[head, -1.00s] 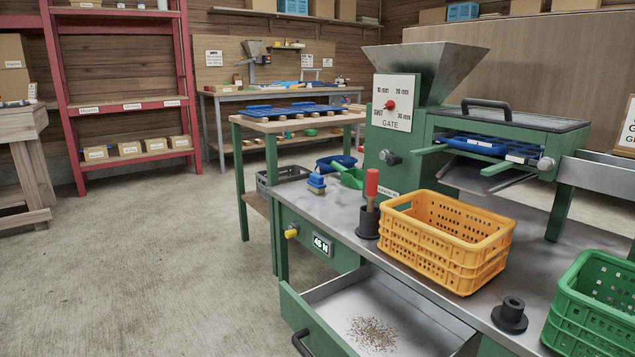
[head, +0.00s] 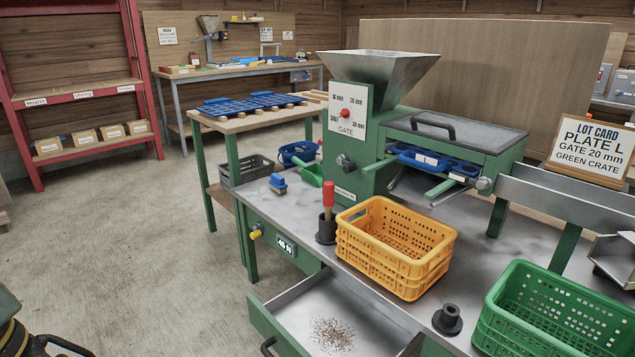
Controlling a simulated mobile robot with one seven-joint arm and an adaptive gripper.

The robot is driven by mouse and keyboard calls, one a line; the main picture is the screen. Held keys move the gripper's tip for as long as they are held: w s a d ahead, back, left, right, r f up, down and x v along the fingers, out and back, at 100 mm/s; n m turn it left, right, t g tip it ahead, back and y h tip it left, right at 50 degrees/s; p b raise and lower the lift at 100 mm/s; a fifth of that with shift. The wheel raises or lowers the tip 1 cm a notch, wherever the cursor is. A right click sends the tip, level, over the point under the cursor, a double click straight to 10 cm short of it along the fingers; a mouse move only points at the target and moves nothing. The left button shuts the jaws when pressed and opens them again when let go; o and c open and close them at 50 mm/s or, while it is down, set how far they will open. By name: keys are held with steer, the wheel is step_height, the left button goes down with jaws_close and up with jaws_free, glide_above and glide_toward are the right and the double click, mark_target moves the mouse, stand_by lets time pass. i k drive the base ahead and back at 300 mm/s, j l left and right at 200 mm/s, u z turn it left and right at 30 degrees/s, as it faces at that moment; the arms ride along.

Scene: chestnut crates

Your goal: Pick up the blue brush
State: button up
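A small brush with a blue top and a pale lower part (head: 278,184) stands on the grey metal bench top (head: 290,212), near its left edge. It is just left of a green scoop (head: 311,174) and in front of a blue bowl-like container (head: 297,153). Nothing covers the brush from this view. My gripper is not in view.
A red-handled tool (head: 328,198) stands in a black holder right of the brush. A yellow crate (head: 372,263) and a green crate (head: 496,318) sit farther right. An open drawer (head: 272,325) juts out from the bench front. The floor at left is mostly clear.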

mark_target(276, 184)
steer(key=i+j+z, duration=0.4)
steer(key=j, duration=0.25)
steer(key=i+j+z, duration=0.2)
steer(key=j, duration=0.15)
steer(key=i+j, duration=0.1)
steer(key=j, duration=0.3)
steer(key=i+j+z, duration=0.15)
steer(key=j, duration=0.25)
steer(key=i+j, duration=0.1)
steer(key=j, duration=0.3)
steer(key=i+j, duration=0.1)
steer(key=j, duration=0.3)
steer(key=i+j, duration=0.15)
steer(key=j, duration=0.2)
steer(key=i+j, duration=0.1)
steer(key=j, duration=0.3)
steer(key=i+j+z, duration=0.1)
steer(key=j, duration=0.3)
steer(key=i+j, duration=0.15)
steer(key=j, duration=0.2)
